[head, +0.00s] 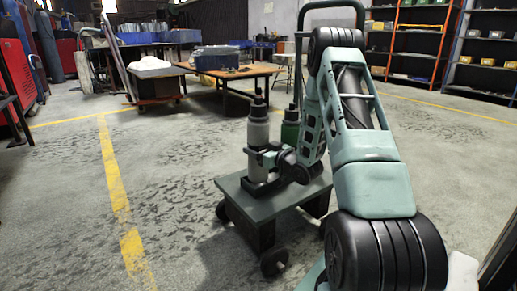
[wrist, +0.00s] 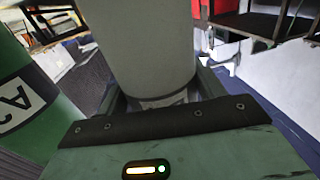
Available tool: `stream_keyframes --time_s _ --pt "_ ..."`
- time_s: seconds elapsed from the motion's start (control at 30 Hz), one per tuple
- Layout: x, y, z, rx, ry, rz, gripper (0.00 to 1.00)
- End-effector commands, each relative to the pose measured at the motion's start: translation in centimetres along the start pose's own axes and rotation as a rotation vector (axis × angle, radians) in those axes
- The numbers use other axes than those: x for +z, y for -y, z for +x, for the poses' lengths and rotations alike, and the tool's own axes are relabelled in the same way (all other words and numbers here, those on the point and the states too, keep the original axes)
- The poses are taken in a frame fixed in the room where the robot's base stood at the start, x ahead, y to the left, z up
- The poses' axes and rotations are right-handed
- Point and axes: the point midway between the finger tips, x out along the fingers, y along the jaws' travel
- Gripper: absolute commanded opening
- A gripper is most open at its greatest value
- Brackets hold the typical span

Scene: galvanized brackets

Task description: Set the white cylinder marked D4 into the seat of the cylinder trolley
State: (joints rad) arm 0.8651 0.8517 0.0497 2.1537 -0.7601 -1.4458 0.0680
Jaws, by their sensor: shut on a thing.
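A white-grey cylinder (head: 258,130) with a dark valve top stands upright over the cylinder trolley (head: 232,190). It also fills the upper middle of the wrist view (wrist: 150,45); no D4 mark shows on the visible side. My gripper (head: 262,155) is shut on its body, with a jaw on each side in the wrist view (wrist: 155,95). The cylinder's foot is at a dark seat (head: 262,188) on the trolley deck; I cannot tell whether it rests in it or hovers just above.
A green cylinder (head: 290,131) stands behind on the trolley; in the wrist view it (wrist: 50,130) is close at left, its label reading like A2. The trolley's handle (head: 333,5) rises behind my arm. A wooden table (head: 232,72) stands farther back. Floor left of the trolley is clear.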

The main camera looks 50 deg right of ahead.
Motion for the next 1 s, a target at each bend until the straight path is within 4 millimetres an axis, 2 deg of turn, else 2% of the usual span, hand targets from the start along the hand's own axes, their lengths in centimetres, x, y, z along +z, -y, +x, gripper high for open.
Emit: stream_keyframes --time_s 1.0 --pt "2.5 0.0 0.1 -0.001 -0.008 -0.003 0.0"
